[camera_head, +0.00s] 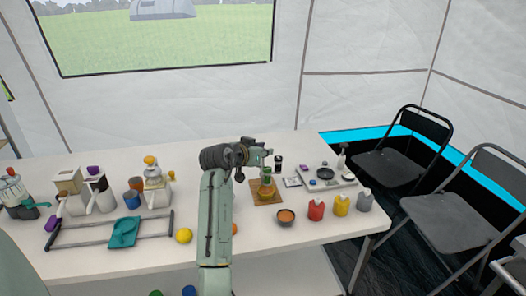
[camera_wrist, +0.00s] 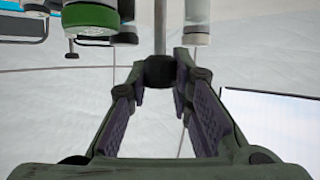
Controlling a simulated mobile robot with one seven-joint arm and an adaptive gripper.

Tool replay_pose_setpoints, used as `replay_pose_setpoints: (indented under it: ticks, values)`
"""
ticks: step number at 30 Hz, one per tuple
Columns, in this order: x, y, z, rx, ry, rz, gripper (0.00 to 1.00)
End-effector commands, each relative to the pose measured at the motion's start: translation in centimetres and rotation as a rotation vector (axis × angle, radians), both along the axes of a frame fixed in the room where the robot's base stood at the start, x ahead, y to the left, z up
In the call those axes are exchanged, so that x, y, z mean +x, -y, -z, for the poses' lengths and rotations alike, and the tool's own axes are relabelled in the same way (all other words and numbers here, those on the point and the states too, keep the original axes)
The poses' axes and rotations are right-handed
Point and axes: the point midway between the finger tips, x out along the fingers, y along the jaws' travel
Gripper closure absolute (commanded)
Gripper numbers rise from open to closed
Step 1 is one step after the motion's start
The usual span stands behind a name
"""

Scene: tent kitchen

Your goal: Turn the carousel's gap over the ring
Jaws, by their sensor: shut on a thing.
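The device that seems to be the carousel stands on a brown wooden board (camera_head: 264,197) in the middle of the table, with a green and orange body (camera_head: 266,187). My gripper (camera_head: 262,153) is just above it. In the wrist view, my gripper's fingertips (camera_wrist: 160,76) are closed around a black knob (camera_wrist: 160,70) joined to a thin grey rod (camera_wrist: 160,28). A green-rimmed round part (camera_wrist: 89,20) shows at the upper left, apart from the fingers. I cannot make out the carousel's gap or the ring.
A yellow ball (camera_head: 183,236), a teal pouch (camera_head: 123,232) and several kitchen devices are left. Black chairs (camera_head: 403,150) stand beyond the table.

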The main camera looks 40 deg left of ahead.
Motion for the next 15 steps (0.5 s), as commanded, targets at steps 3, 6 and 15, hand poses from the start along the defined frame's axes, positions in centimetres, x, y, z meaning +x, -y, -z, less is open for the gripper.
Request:
replay_pose_setpoints:
  ticks: [3, 6, 15]
  values:
    - [0.07, 0.22, -0.03, -0.001, 0.002, -0.054, 1.0]
    - [0.13, 0.32, -0.05, -0.001, 0.002, -0.122, 1.0]
    - [0.21, 0.41, -0.04, -0.003, 0.002, -0.392, 1.0]
